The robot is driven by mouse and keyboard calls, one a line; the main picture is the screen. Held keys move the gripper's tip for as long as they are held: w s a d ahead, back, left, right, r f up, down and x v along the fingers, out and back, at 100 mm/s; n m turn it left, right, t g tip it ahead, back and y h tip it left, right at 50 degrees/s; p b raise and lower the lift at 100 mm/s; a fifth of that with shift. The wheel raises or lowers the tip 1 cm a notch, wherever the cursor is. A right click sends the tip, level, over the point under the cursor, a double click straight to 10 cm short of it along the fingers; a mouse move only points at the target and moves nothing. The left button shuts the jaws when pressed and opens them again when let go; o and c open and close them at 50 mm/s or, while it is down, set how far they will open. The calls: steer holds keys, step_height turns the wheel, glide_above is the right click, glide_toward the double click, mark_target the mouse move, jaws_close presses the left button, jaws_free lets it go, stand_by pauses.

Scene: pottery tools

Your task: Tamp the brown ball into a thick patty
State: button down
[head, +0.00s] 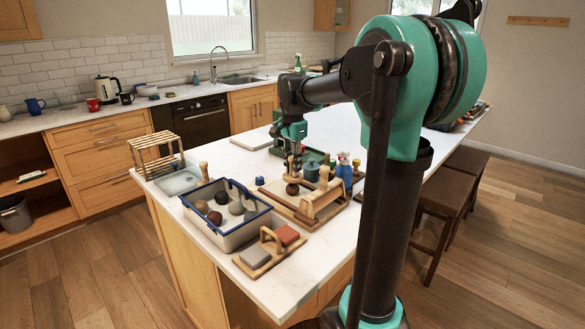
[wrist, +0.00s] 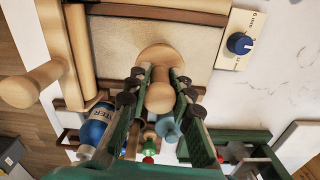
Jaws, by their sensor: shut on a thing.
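My gripper (wrist: 160,98) is shut on a wooden tamper, with the round knob (wrist: 159,95) of its handle between the fingers in the wrist view. The tamper's pale round foot (wrist: 154,54) shows beyond the fingertips, over a canvas-covered board (wrist: 200,62). In the head view my gripper (head: 296,153) points down above the brown ball (head: 292,189), which sits on the wooden-framed board (head: 277,200). The ball looks round there. In the wrist view the ball is hidden. I cannot tell whether the tamper touches it.
A wooden roller (head: 322,203) lies on the board's right side. A blue-rimmed bin (head: 227,232) of clay balls stands to the left, a wooden rack (head: 155,155) behind it. A blue water bottle (wrist: 97,128) stands close by my gripper.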

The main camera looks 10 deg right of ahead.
steer(key=shift+f, duration=0.85)
stand_by(0.8)
steer(key=shift+r, duration=0.8)
steer(key=shift+f, duration=0.95)
stand_by(0.4)
steer(key=shift+r, duration=0.85)
steer(key=shift+f, duration=0.9)
stand_by(0.5)
steer(key=shift+r, duration=0.85)
steer(key=shift+f, duration=1)
